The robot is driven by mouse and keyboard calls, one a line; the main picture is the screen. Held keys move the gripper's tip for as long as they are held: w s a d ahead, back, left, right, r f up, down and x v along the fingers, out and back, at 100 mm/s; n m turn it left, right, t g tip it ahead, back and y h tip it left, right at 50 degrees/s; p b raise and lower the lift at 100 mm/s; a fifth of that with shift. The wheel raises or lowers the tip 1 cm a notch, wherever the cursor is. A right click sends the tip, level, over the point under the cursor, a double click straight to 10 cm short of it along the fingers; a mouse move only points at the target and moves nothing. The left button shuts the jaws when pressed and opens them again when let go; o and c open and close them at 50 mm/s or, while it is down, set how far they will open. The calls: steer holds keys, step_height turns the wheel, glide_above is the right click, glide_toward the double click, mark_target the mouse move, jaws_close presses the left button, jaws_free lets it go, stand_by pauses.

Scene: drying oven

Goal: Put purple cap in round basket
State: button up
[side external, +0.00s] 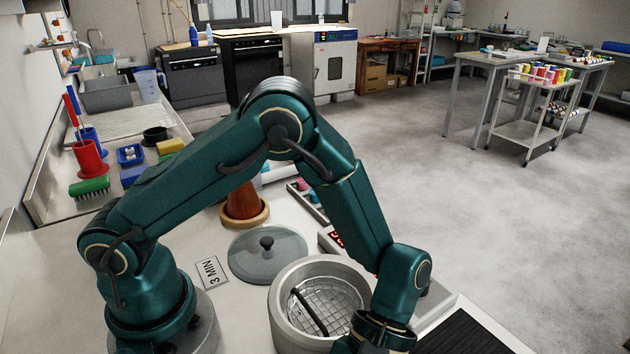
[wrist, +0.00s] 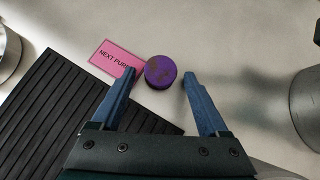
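The purple cap (wrist: 160,72) is a short round cap with brownish patches, lying on the light bench in the wrist view. It does not show in the side view. My gripper (wrist: 160,79) is open, with its two blue fingers on the left and right of the cap. No clear contact shows, and the height above the bench cannot be told. The round basket (side external: 335,297) is a wire mesh basket with a dark handle, inside a grey round vessel (side external: 281,305) in the side view. My fingers are below the edge of the side view.
A pink label (wrist: 112,57) reading "NEXT PUR…" lies left of the cap. A black ribbed mat (wrist: 50,110) is at the lower left of the wrist view. A grey lid (side external: 255,262) and a "3 MIN" card (side external: 211,272) lie near the vessel.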

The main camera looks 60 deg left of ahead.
steer(key=shift+r, duration=0.1)
steer(key=v, duration=1.1)
steer(key=s+a+r+m+t+y, duration=0.1)
steer(key=a+r+m+t+y, duration=0.1)
steer(key=a+t, duration=0.4)
steer(key=s+a+r+m+t+y, duration=0.1)
steer(key=a+r+t, duration=0.4)
steer(key=a, duration=0.6)
steer(key=shift+s+a+r+m+t+y, duration=0.15)
steer(key=shift+s+r+m+t+y, duration=0.3)
steer(key=shift+m+t, duration=0.7)
steer(key=shift+o, duration=0.6)
steer(key=shift+a+f, duration=0.1)
steer(key=shift+a, duration=0.05)
